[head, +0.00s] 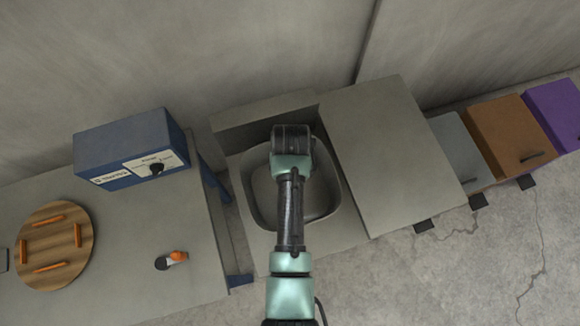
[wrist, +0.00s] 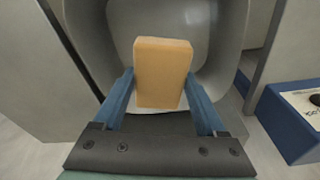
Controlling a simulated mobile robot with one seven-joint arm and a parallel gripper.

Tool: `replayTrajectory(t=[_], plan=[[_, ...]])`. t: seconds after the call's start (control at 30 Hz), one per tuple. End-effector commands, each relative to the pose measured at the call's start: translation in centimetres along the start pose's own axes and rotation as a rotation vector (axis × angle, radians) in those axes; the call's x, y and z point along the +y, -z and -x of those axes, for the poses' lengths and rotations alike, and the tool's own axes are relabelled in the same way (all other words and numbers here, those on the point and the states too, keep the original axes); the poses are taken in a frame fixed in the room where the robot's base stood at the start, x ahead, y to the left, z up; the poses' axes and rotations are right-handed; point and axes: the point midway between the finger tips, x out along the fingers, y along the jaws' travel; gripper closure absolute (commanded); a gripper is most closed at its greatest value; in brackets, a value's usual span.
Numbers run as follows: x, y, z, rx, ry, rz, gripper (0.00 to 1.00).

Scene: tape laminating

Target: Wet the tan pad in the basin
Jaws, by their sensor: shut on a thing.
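The tan pad (wrist: 163,72) is a rounded block, seen in the wrist view between the two blue fingers of my gripper (wrist: 161,90). My gripper is shut on it. The grey basin (wrist: 225,25) lies behind and around the pad in the wrist view. I cannot tell whether the pad touches the bottom of the basin. In the head view my arm reaches over the basin (head: 326,180) and hides the pad and the gripper's fingers. No water can be made out clearly.
A grey counter top (head: 390,150) stands right of the basin. On the left, a table (head: 205,250) holds a blue box with a knob (head: 130,150), a round wooden board with orange strips (head: 62,245) and an orange-handled tool (head: 176,257). Coloured cabinets (head: 510,130) stand far right.

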Motion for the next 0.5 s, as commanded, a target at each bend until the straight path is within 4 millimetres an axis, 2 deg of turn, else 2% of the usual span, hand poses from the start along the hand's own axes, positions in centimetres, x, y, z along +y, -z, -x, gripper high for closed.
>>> replayTrajectory(t=[0.03, 0.5], plan=[[0.0, -0.1, -1.1, 0.0, 0.0, 0.0, 0.71], [0.0, -0.7, -5.5, -0.001, 0.0, 0.0, 0.71]])
